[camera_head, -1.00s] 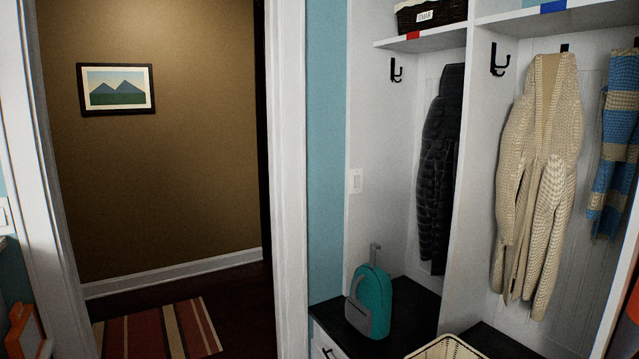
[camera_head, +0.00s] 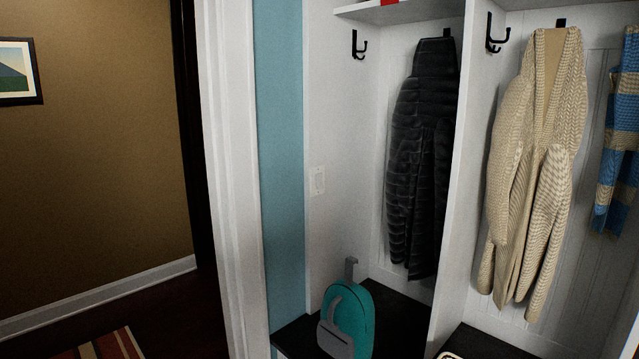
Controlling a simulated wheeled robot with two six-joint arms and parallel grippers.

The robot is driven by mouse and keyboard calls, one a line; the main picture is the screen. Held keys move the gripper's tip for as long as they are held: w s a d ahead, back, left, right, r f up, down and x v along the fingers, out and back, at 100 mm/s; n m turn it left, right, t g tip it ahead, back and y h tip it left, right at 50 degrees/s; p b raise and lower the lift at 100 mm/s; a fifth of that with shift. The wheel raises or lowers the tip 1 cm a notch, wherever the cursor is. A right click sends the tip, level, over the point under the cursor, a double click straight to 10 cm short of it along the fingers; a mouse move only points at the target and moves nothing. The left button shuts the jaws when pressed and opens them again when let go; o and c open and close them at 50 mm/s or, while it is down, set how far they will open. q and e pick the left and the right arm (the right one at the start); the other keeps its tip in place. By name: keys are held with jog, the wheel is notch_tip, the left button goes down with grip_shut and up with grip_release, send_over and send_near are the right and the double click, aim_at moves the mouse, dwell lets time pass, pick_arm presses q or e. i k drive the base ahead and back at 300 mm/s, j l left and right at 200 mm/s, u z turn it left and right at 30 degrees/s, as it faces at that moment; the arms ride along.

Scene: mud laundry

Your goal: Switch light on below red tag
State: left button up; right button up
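A white light switch plate (camera_head: 317,180) is on the white left side wall of the left locker bay, above the teal backpack. It is too small to tell which way its switch is set. A red tag (camera_head: 390,2) shows only its lower part at the top edge, on the front of the shelf (camera_head: 375,12) over the same bay. The switch is below that shelf, to the left of a black puffer jacket (camera_head: 420,160). Neither of my grippers is in view.
A teal and grey backpack (camera_head: 352,312) stands on the dark bench (camera_head: 400,300) beneath the switch. A beige cardigan (camera_head: 535,170) and a blue striped scarf (camera_head: 618,140) hang to the right. A doorway with a striped rug (camera_head: 105,347) is at left.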

aim_at(318, 182)
jog(key=i+j, duration=0.8)
jog(key=i, duration=0.25)
jog(key=i+j+u, duration=0.1)
jog(key=i+j, duration=0.7)
jog(key=i, duration=0.25)
